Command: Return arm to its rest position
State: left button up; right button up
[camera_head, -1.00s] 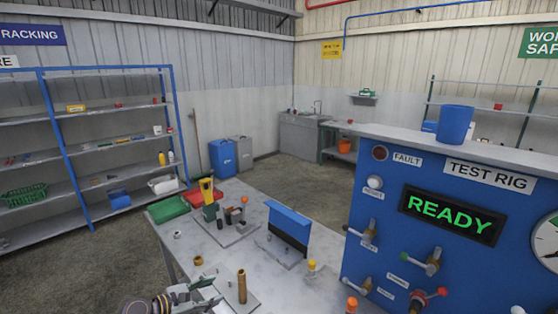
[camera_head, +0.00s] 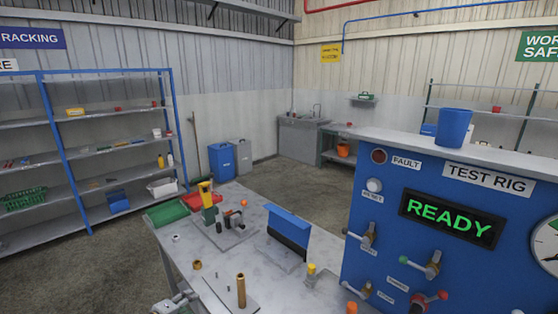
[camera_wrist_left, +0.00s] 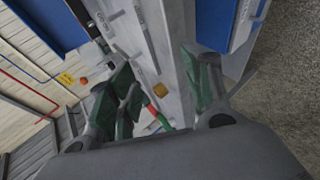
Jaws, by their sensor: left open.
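My left gripper (camera_wrist_left: 158,92) shows in the wrist view with its two green-padded fingers apart and nothing held between them. In the head view only a small grey part of it (camera_head: 178,302) shows at the bottom edge, low by the near left side of the workbench (camera_head: 215,262). The rest of my left arm is outside the head view. My right gripper is in neither view.
The blue test rig (camera_head: 400,268) stands at the right. Floor is clear left of the bench.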

pick_arm(q)
jog(key=s+a+f+m+g+y, duration=0.1)
jog(key=s+a+f+m+y, duration=0.2)
jog(key=f, duration=0.4)
jog(key=s+a+f+m+y, duration=0.1)
jog(key=s+a+f+m, duration=0.1)
jog(key=a+f+m, duration=0.45)
jog(key=s+f+m+g+y, duration=0.1)
jog(key=s+f, duration=0.5)
jog(key=f, duration=0.3)
jog(key=s+f+m+g+y, duration=0.1)
jog(key=s+f+m+g, duration=0.1)
jog(key=s+f, duration=0.55)
jog(key=s+d+f+m+g, duration=0.1)
jog(key=s+d+f+g, duration=0.15)
jog(key=s+f, duration=0.6)
jog(key=s+d+f+m+g, duration=0.1)
jog(key=s+d+f, duration=0.3)
jog(key=s, duration=0.7)
jog(key=s+d+f+g+b, duration=0.1)
jog(key=s+d+f, duration=0.2)
jog(key=s, duration=0.5)
jog(key=s+d+f+g+h, duration=0.1)
jog(key=s+d+f, duration=0.2)
jog(key=s+d, duration=0.3)
jog(key=s, duration=0.3)
jog(key=shift+s+h+b, duration=0.2)
jog(key=shift+h+b, duration=0.1)
jog(key=shift+b, duration=0.1)
